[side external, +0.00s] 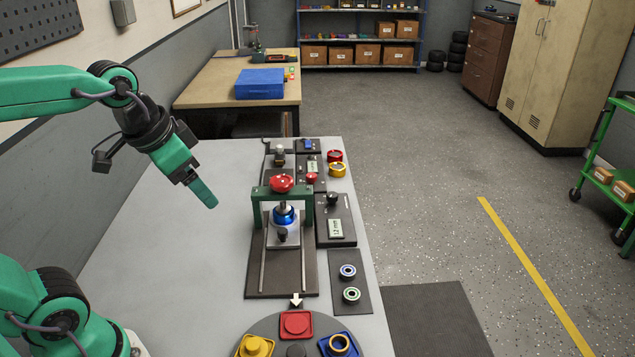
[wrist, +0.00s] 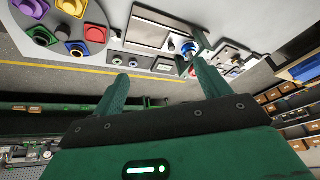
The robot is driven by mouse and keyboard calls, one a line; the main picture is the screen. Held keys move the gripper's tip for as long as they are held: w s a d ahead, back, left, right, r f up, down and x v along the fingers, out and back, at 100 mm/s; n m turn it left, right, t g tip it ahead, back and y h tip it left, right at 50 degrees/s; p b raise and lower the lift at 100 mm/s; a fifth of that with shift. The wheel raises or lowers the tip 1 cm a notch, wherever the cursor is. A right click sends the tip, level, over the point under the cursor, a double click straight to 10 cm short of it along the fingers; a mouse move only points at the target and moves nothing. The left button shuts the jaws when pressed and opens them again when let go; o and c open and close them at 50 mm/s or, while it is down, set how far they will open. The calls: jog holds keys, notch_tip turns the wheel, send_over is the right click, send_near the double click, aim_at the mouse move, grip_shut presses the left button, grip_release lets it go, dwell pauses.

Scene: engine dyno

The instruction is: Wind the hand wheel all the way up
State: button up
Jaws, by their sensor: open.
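The red hand wheel (side external: 282,183) sits on top of a small green press frame (side external: 308,207) on the grey bench. Below it, a blue and silver part (side external: 285,214) stands on the press's sliding plate. My gripper (side external: 207,194) hangs in the air to the left of the wheel, pointing down and right, touching nothing. In the wrist view my gripper (wrist: 160,78) has its two fingers wide apart with nothing between them. The green frame (wrist: 200,42) shows there beyond the right finger, and the wheel is partly hidden.
A turntable (side external: 255,327) with coloured trays stands at the bench's near end. A dark box with a display (side external: 336,230) and two ring parts on a dark plate (side external: 350,283) lie right of the press. The bench left of the press is clear.

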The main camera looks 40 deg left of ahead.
jog(key=w+a+r+m+g, duration=0.1)
jog(key=w+a+m+g, duration=0.15)
jog(key=w+m, duration=0.7)
jog(key=m+g, duration=0.2)
send_over(282, 180)
notch_tip(282, 180, down, 7)
jog(key=shift+f, duration=3.9)
jog(key=shift+c, duration=0.3)
jog(key=c, duration=0.9)
